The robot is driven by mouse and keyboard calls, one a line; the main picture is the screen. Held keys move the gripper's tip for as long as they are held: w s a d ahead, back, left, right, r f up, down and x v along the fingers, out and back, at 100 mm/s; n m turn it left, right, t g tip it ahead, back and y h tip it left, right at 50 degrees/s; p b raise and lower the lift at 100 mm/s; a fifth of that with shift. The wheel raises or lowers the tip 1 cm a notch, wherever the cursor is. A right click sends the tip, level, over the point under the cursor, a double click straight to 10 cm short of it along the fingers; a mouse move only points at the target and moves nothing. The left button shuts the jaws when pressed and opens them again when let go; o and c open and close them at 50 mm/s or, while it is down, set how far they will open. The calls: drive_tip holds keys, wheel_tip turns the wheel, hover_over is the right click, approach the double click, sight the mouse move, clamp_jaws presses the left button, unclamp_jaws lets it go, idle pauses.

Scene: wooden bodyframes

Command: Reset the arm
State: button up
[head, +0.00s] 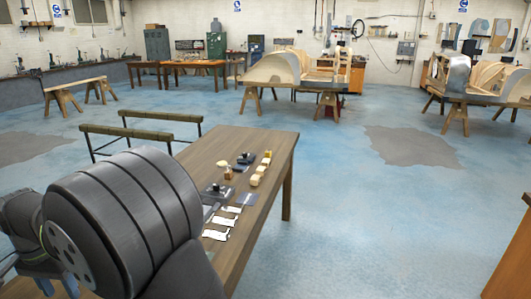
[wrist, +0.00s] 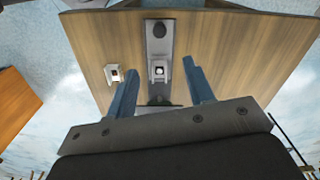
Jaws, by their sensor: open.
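My gripper (wrist: 161,68) shows in the wrist view with its two blue fingers apart and nothing between them. Behind the fingers is the wooden table (wrist: 100,40), seen from above. A grey strip-like plate (wrist: 159,33) with a dark round knob and a small pale-topped part lies on the table, in line with the gap between the fingers. How far the fingertips are above it I cannot tell. In the head view my dark arm fills the lower left and hides part of the table (head: 262,140); I cannot make out the fingertips there.
Several small yellow blocks (head: 258,175), white cards (head: 230,222) and dark tools (head: 218,190) lie on the table. A small white piece (wrist: 114,73) lies left of the fingers in the wrist view. Green-topped trestles (head: 140,115) stand beyond the table. Blue floor is open to the right.

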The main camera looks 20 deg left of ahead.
wheel_tip(320, 180, down, 17)
drive_tip(key=shift+f, duration=0.2)
drive_tip(key=shift+w, duration=0.2)
idle(0.5)
